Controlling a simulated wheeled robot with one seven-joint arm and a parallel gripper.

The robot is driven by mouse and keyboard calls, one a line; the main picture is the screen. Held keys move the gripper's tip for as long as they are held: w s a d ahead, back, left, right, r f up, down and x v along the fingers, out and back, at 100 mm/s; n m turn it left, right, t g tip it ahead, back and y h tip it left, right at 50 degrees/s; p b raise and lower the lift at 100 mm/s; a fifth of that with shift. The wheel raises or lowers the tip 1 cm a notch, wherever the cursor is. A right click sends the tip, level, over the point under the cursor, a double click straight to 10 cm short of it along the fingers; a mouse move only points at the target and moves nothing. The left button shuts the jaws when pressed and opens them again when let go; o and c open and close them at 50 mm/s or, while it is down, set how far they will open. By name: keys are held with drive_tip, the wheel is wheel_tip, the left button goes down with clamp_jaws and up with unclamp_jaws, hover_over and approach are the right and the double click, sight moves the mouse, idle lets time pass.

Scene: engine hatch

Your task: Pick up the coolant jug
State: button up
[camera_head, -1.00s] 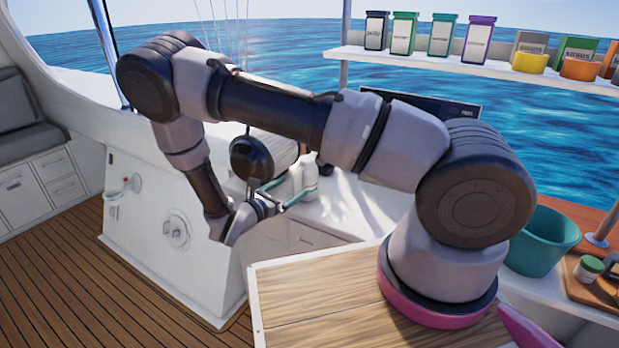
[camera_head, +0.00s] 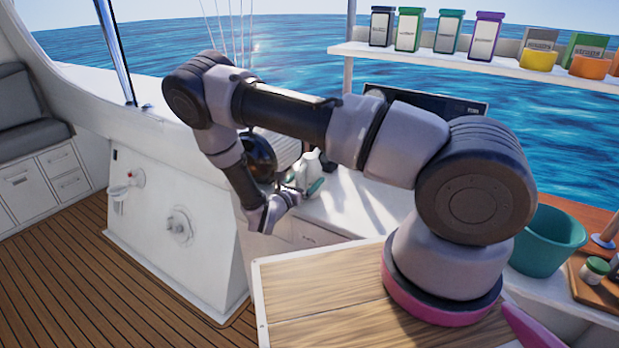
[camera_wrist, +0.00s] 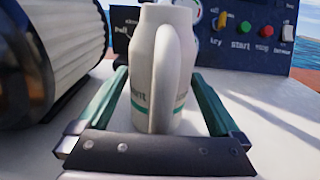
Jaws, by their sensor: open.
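The coolant jug (camera_wrist: 160,75) is a white jug with a handle and a green band, partly lettered. It stands upright on the white surface in the wrist view. My gripper (camera_wrist: 158,85) is open, with one green finger on each side of the jug and the handle facing the palm. Small gaps show between the fingers and the jug.
A ribbed cylinder with a dark end (camera_wrist: 55,55) lies close to the left finger. A control panel (camera_wrist: 245,30) with coloured buttons stands behind the jug. The white surface (camera_wrist: 265,115) to the right is clear.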

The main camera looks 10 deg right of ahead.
drive_tip(key=shift+w+d, duration=0.3)
drive_tip(key=shift+w, duration=0.05)
clamp_jaws()
